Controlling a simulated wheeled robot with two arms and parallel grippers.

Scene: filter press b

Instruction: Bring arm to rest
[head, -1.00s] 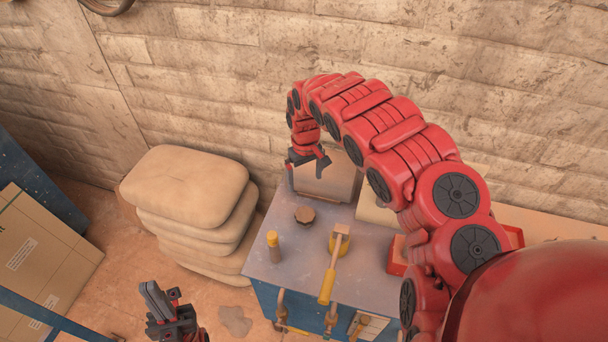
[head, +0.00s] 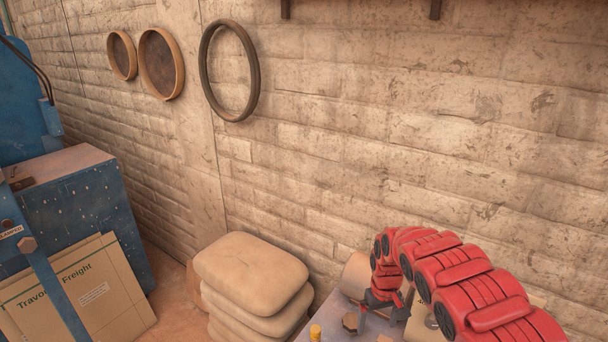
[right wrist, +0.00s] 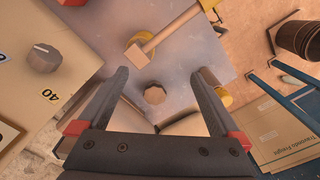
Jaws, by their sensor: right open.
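My right arm reaches in from the lower right of the head view. Its gripper (head: 385,300) hangs above the workbench (head: 330,312), close to the wall. In the right wrist view the two jaws (right wrist: 160,75) are spread apart with nothing between them. Below them lies a brown faceted knob (right wrist: 154,93) on the grey bench top, apart from the fingers. The knob also shows in the head view (head: 350,321). My left gripper is out of view.
A wooden-headed tool (right wrist: 162,36) lies on the bench, and a beige panel with a dial (right wrist: 42,58) stands close by in the right wrist view. Stacked sacks (head: 252,272), a cardboard box (head: 85,295) and a blue cabinet (head: 85,210) stand left of the bench.

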